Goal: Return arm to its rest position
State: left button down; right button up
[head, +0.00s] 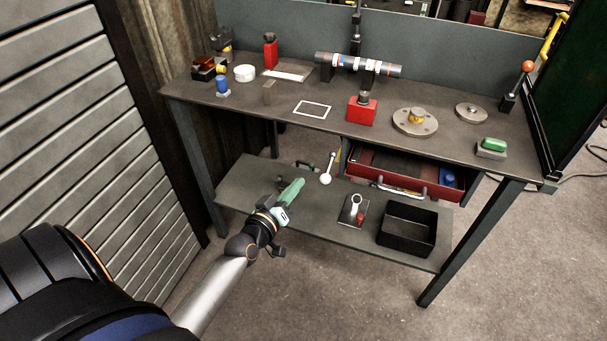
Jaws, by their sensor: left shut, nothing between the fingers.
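My left arm comes in from the lower left and reaches over the lower shelf (250,178) of the workbench. My left gripper (292,192), at the end of a dark wrist, shows as a narrow green tip pointing up and to the right. It is shut and empty. I cannot tell how high it is above the shelf. My right gripper is out of view.
The bench top (270,115) holds a driveshaft (357,64) on stands, a red block (361,111) and flanges (415,122). An open red drawer (397,172) juts over the shelf. A black bin (407,228) sits on the shelf's right. A slatted panel (60,120) stands left.

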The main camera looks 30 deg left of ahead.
pick_arm(q)
jog(key=s, duration=0.3)
jog(key=shift+s+d, duration=0.15)
jog(key=shift+s, duration=0.1)
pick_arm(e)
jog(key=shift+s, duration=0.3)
pick_arm(q)
jog(key=shift+d+r, duration=0.1)
jog(key=s+d+f+m+g+h+p, duration=0.2)
jog(key=s+d+m+p, duration=0.3)
jog(key=s+d, duration=0.3)
jog(key=s+d+f+m+g+h+p, duration=0.2)
jog(key=s+d+f+m+g+p, duration=0.1)
jog(key=s+d+m+g+p, duration=0.2)
jog(key=s+d, duration=0.2)
jog(key=s, duration=0.1)
jog(key=shift+s+d+g, duration=0.3)
jog(key=shift+s+d, duration=0.05)
jog(key=shift+s, duration=0.05)
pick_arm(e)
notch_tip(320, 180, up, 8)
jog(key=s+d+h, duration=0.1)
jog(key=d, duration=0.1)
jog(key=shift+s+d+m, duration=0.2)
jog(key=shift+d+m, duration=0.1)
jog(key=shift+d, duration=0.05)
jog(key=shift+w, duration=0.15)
